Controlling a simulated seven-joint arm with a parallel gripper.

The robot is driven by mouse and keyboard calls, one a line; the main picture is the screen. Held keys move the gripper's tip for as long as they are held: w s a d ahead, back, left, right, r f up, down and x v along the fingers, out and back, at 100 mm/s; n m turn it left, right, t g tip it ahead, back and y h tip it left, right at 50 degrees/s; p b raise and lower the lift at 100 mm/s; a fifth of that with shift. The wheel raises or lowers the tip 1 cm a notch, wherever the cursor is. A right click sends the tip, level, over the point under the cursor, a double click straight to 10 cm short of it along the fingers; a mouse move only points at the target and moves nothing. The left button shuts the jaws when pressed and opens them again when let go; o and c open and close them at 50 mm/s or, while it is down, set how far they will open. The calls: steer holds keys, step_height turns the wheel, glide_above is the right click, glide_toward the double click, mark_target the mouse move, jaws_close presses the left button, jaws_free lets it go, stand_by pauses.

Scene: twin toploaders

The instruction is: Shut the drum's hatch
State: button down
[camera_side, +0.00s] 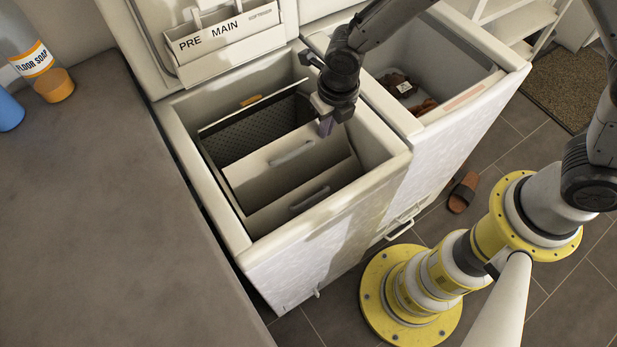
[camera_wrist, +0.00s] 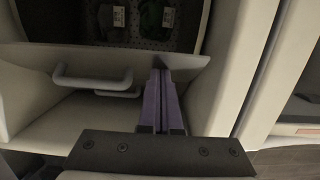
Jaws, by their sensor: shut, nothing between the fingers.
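In the side view, the left toploader's drum (camera_side: 245,132) shows a dark perforated inside within the open top. Two pale hatch panels with bar handles lie in front of it: a rear panel (camera_side: 262,165) and a front panel (camera_side: 285,212). The rear panel looks raised and tilted, and the drum is uncovered behind it. My gripper (camera_side: 326,127) is shut and empty, its purple fingers at the right end of the rear panel. In the wrist view, the fingers (camera_wrist: 161,80) overlap the right part of that panel (camera_wrist: 35,60); I cannot tell whether they touch it.
The toploader's raised lid carries a PRE/MAIN drawer (camera_side: 225,42). Its tub walls (camera_side: 375,140) stand close around my gripper. A second open toploader (camera_side: 450,65) on the right holds brown items. A grey counter (camera_side: 80,220) with a soap bottle (camera_side: 45,72) is at left.

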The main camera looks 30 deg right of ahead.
steer(key=shift+w+f, duration=0.45)
steer(key=shift+w, duration=0.35)
steer(key=shift+w+f, duration=0.45)
steer(key=shift+w, duration=0.3)
steer(key=shift+w+f, duration=1.2)
steer(key=shift+f, duration=0.35)
step_height(320, 180, up, 10)
glide_above(317, 123)
steer(key=w, duration=0.3)
steer(key=shift+s+d, duration=0.1)
steer(key=shift+d, duration=0.15)
